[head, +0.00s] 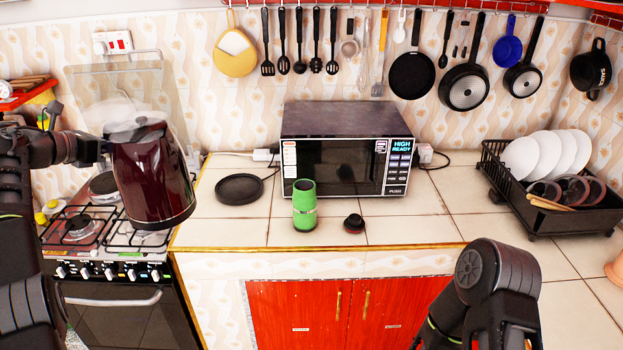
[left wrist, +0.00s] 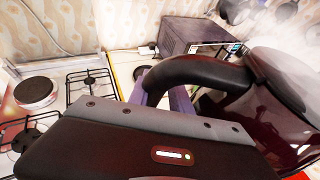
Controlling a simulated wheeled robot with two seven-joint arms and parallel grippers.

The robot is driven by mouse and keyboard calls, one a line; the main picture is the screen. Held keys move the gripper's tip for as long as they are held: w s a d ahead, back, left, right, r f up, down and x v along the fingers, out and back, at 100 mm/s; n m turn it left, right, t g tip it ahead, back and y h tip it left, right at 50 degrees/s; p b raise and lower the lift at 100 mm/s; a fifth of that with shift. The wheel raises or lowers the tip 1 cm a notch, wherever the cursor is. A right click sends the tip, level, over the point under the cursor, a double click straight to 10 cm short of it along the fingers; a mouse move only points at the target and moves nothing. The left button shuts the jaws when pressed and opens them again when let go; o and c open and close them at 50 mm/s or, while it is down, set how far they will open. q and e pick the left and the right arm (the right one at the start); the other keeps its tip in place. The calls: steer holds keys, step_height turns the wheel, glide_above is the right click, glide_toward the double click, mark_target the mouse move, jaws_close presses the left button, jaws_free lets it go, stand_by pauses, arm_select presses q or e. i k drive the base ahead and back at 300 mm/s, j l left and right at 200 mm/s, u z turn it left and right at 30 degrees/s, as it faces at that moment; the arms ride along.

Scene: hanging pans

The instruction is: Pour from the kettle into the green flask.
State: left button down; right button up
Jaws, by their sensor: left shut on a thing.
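The dark red kettle (head: 150,178) hangs in the air above the gas stove, nearly upright, with pale steam around its top. My left gripper (head: 95,150) is shut on its handle. In the left wrist view the black handle (left wrist: 200,72) lies between my fingers (left wrist: 165,100), and the kettle's body (left wrist: 270,115) is at the right. The green flask (head: 304,206) stands upright and open on the tiled counter, right of the kettle and apart from it. A small black cap (head: 354,223) lies beside the flask. My right arm shows at the lower right; its gripper is out of view.
The microwave (head: 347,150) stands behind the flask. A round black plate (head: 239,188) lies left of the flask. The stove (head: 105,240) is below the kettle. A dish rack (head: 560,215) stands at the right. Pans hang above. The counter right of the cap is clear.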

mark_target(304, 196)
steer(key=i+l, duration=1.05)
